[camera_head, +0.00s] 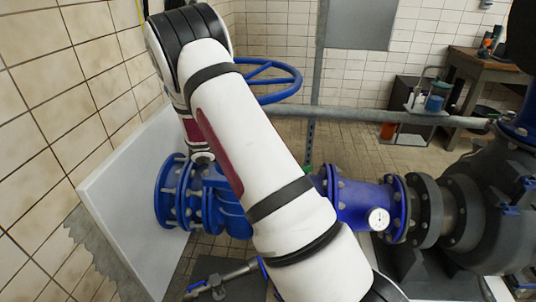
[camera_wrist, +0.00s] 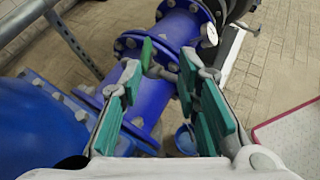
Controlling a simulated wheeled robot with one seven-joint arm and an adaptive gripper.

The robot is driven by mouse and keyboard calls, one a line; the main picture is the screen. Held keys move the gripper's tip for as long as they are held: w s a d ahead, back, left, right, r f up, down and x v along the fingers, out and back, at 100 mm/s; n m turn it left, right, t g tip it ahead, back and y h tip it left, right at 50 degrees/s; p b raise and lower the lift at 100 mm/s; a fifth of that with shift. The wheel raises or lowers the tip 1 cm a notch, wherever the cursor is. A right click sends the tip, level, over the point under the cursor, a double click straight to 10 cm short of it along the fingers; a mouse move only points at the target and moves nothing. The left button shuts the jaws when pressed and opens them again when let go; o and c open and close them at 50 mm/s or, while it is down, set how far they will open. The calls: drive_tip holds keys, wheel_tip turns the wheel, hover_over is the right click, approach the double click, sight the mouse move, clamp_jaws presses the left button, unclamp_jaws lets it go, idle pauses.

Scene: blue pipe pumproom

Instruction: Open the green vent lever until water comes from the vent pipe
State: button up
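The green vent lever (camera_wrist: 147,53) stands up from a small grey valve fitting (camera_wrist: 158,71) above the blue pipe (camera_wrist: 125,72) in the wrist view. In the head view only a small green bit (camera_head: 308,169) shows beside my arm. My gripper (camera_wrist: 160,66), with teal finger pads, is open and empty. Its fingertips lie either side of the lever and fitting in the picture; I cannot tell whether they touch. No water is visible. The vent pipe's outlet is not clear. My arm hides the gripper in the head view.
A pressure gauge (camera_head: 378,220) sits on the flanged blue pipe (camera_head: 360,203). A blue handwheel (camera_head: 265,82) stands behind my arm. A grey rail (camera_head: 400,117) crosses behind the pipework. A blue bucket (camera_wrist: 187,140) shows below my fingers.

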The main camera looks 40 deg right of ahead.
drive_tip(key=s+a+r+m+y+b, duration=0.2)
drive_tip(key=s+a+r+m, duration=0.4)
drive_tip(key=r, duration=0.4)
drive_tip(key=shift+s+a+y, duration=0.55)
drive_tip(key=shift+a+y, duration=0.35)
drive_tip(key=shift+a, duration=0.15)
